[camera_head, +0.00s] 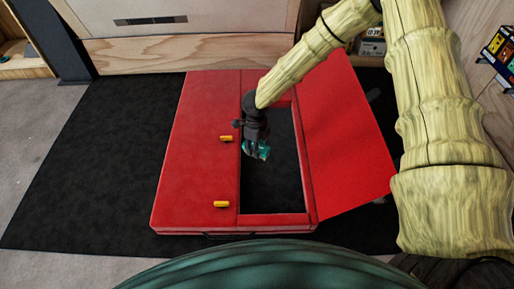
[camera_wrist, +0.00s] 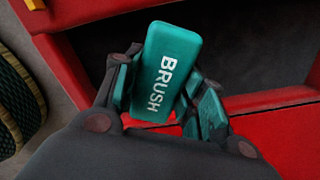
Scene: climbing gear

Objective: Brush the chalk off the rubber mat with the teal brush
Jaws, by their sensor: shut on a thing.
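The teal brush (camera_wrist: 172,65), lettered BRUSH, is between the fingers of my gripper (camera_wrist: 165,90) in the wrist view. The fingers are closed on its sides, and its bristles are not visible. In the head view my gripper (camera_head: 257,150) points down with the teal brush (camera_head: 263,151) over the dark rectangular opening of a red case. I cannot tell whether the brush touches anything. A large black mat (camera_head: 95,160) lies on the floor under the case. I cannot make out chalk on it or in the opening.
The red case (camera_head: 195,130) has a raised red flap (camera_head: 345,135) on its right and two yellow pieces (camera_head: 226,138) on its left. A coiled dark green rope (camera_wrist: 18,105) shows at left in the wrist view. The mat's left side is clear.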

